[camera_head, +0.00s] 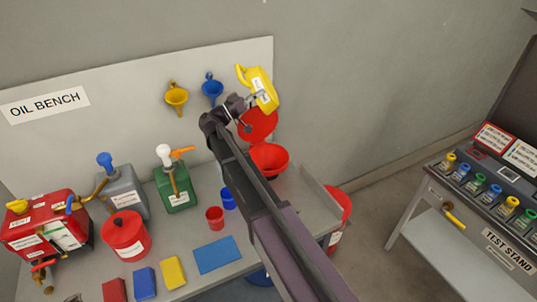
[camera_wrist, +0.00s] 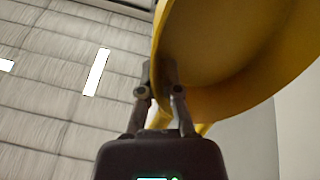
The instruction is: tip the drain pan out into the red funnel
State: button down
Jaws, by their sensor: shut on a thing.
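The yellow drain pan (camera_head: 262,88), with a white label and a yellow handle at its upper left, is held up in front of the wall panel, strongly tilted. My gripper (camera_head: 246,102) is shut on it. In the wrist view, the pan (camera_wrist: 235,50) fills the upper right and the gripper's fingers (camera_wrist: 158,75) meet at its edge. The red funnel (camera_head: 269,157) stands at the bench's right end, below the pan and apart from it, with a raised red lid (camera_head: 261,122) behind. My arm covers its left side. The pan's contents are hidden.
Left on the bench are a red can (camera_head: 126,238), green (camera_head: 176,188) and grey (camera_head: 124,192) pump containers, and small cups. Yellow (camera_head: 176,97) and blue (camera_head: 212,88) funnels hang on the panel. A test stand (camera_head: 470,215) stands right, across open floor.

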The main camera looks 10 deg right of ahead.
jog(key=shift+d+r+p, duration=0.2)
jog(key=shift+r+p, duration=0.1)
jog(key=shift+s+d+f+m+g+y+p, duration=0.1)
jog(key=shift+d+f+m+g+y+p, duration=0.15)
jog(key=shift+d+f+y+p, duration=0.2)
jog(key=shift+s+d+f+m+g+y+p, duration=0.15)
jog(key=shift+d+f+m+y+p, duration=0.15)
jog(key=shift+d+y, duration=0.25)
jog(key=d+f+m+g+y+b, duration=0.1)
jog(key=d+f+y+b, duration=0.15)
jog(key=f+b, duration=0.55)
jog(key=d+f+y+b, duration=0.25)
jog(key=f+b, duration=0.25)
jog(key=f, duration=0.7)
jog(key=s+d+f+m+y+p, duration=0.1)
jog(key=d+f+m+y+p, duration=0.1)
jog(key=d+f+y+p, duration=0.3)
jog(key=shift+s+d+f+y+p, duration=0.3)
jog(key=shift+d+f+y, duration=1.7)
jog(key=shift+d+y, duration=3.15)
